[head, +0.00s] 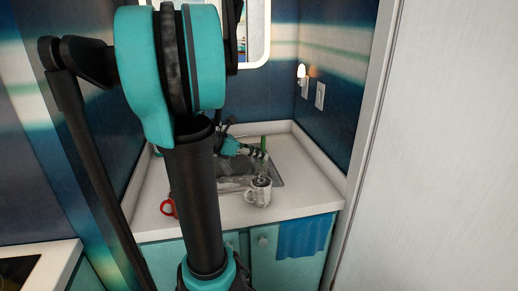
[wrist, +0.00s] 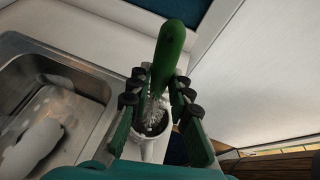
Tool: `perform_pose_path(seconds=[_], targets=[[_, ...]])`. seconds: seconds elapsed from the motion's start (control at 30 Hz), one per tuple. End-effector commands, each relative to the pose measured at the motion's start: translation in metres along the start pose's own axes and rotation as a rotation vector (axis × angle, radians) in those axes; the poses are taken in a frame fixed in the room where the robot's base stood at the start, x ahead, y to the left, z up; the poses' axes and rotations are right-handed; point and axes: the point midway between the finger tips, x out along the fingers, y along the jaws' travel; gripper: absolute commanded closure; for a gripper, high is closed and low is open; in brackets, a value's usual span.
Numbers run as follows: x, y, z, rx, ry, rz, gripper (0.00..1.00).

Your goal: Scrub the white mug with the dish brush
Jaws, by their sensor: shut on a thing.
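The white mug (head: 258,194) stands upright on the counter at the front edge of the sink, with grey patches on its side. In the wrist view the mug (wrist: 154,152) is below my gripper, partly hidden by the fingers. The dish brush has a green handle (wrist: 170,48) and pale bristles; its handle also shows in the head view (head: 263,143). My gripper (wrist: 156,96) is shut on the brush, above the mug; it also shows in the head view (head: 258,154). The bristle end points down into the mug's mouth. Whether it touches the inside is unclear.
The metal sink (head: 276,181) lies behind the mug; in the wrist view a whitish object (wrist: 38,140) rests in it. A red looped item (head: 168,208) is at the counter's left. A blue towel (head: 303,237) hangs on the cabinet front. The right counter is clear.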

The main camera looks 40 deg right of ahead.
Motion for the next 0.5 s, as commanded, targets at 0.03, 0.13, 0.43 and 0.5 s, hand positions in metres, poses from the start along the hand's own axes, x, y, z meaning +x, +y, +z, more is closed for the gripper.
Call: perform_pose_path(seconds=[0.03,0.13,0.43,0.5], targets=[[0.002,0.001,-0.003,0.0,0.0,0.0,1.0],[0.005,0.001,-0.009,0.0,0.0,0.0,1.0],[0.014,0.002,-0.028,0.0,0.0,0.0,1.0],[0.016,0.003,-0.031,0.0,0.0,0.0,1.0]])
